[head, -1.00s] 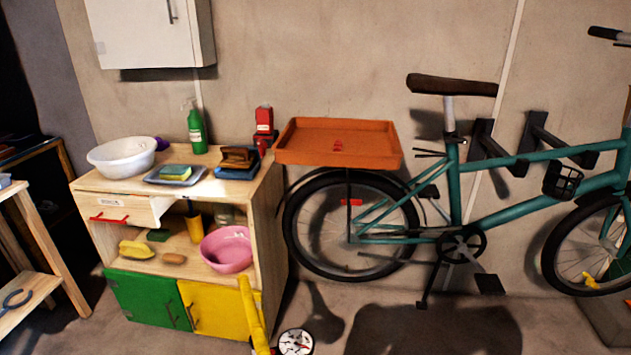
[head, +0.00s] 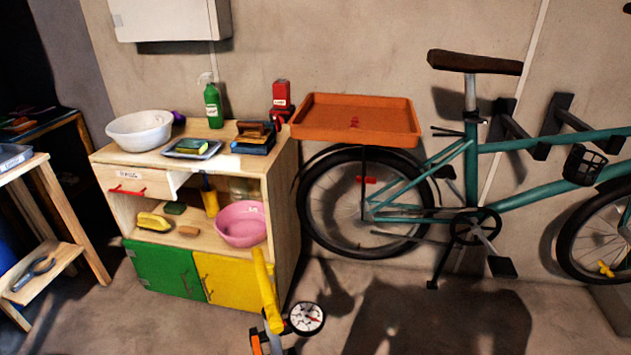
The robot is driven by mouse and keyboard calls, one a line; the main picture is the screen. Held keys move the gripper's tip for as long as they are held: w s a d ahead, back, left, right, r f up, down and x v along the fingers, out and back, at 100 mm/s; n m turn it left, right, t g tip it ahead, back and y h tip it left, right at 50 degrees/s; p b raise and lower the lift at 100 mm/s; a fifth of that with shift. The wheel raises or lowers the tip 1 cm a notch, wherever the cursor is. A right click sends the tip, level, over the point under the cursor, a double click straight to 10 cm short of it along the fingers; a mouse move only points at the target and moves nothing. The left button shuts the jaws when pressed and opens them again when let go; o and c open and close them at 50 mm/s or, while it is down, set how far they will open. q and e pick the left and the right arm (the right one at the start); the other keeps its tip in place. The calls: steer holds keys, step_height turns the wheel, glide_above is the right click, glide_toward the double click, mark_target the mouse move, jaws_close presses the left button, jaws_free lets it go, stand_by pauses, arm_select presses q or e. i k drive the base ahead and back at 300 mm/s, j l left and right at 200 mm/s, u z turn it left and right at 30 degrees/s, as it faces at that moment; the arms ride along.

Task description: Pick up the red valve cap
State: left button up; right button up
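A small red object (head: 354,122), which looks like the red valve cap, lies in the orange tray (head: 310,131). The tray sits over the rear wheel of the teal bicycle (head: 455,150). The cap is too small to make out its exact shape. Neither of my grippers is in view.
A wooden cabinet (head: 293,200) stands left of the bicycle, holding a white bowl (head: 138,130), a green bottle (head: 213,106) and a pink bowl (head: 240,225). Floor below the bicycle is mostly clear.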

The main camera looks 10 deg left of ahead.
mark_target(354, 121)
steer(key=i+l, duration=0.25)
steer(key=i, duration=0.2)
steer(key=i+l, duration=0.2)
steer(key=i, duration=0.25)
